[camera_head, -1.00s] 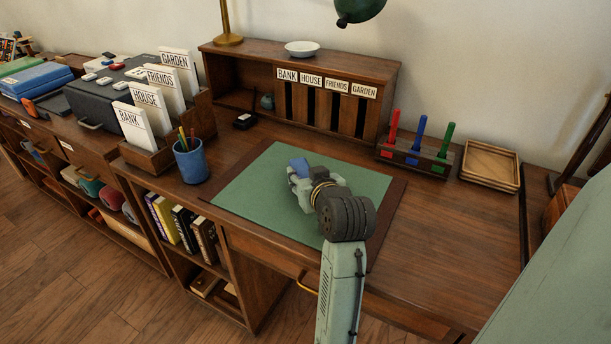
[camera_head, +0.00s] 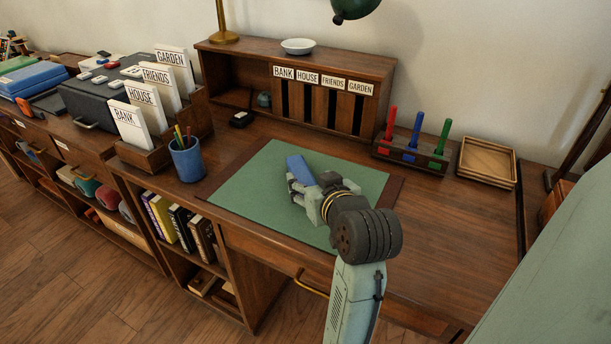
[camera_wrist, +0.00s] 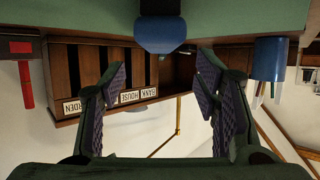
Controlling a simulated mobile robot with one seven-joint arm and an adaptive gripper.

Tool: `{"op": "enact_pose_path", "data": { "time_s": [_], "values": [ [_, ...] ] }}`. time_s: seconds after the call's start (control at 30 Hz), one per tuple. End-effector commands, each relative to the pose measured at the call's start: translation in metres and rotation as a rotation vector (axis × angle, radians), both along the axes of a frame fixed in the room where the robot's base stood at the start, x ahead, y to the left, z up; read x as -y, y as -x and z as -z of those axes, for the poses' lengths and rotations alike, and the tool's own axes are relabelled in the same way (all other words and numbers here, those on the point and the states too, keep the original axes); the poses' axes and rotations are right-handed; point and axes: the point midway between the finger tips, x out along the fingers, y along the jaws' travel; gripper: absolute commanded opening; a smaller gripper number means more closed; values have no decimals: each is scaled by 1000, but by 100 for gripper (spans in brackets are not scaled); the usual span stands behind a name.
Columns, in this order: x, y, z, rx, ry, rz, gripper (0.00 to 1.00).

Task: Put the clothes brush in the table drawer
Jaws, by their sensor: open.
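A blue object (camera_head: 299,168), which looks like the clothes brush, lies on the green desk mat (camera_head: 243,198), just beyond my gripper (camera_head: 297,188). In the wrist view, which is upside down, its blue rounded end (camera_wrist: 160,36) and a dark part show at the top centre, ahead of my fingers. My gripper (camera_wrist: 160,75) is open, with nothing seen between its fingers. Whether it touches the brush I cannot tell. The table drawer (camera_head: 262,250), with a brass handle (camera_head: 311,285), looks shut under the desk's front edge. My arm hides part of it.
A blue pencil cup (camera_head: 188,160) and labelled card holders (camera_head: 146,158) stand left of the mat. A labelled pigeonhole unit (camera_head: 300,90) stands behind. A rack with red, blue and green stamps (camera_head: 411,152) and wooden trays (camera_head: 487,163) stand at right. The desk right of the mat is clear.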

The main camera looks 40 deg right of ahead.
Motion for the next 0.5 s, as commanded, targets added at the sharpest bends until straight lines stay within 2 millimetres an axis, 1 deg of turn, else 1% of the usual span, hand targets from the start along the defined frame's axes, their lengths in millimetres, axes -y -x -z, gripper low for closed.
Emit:
{"op": "enact_pose_path", "data": {
  "time_s": [0.03, 0.1, 0.2, 0.3, 0.5],
  "values": [
    [-3, 9, -5, 3, 3, 2, 56],
    [-7, 20, -9, 2, 3, 4, 56],
    [-12, 30, -14, 2, 1, 2, 56],
    [-15, 37, -17, 0, 2, 1, 56],
    [-17, 40, -18, -1, 0, 0, 56]
  ]
}}
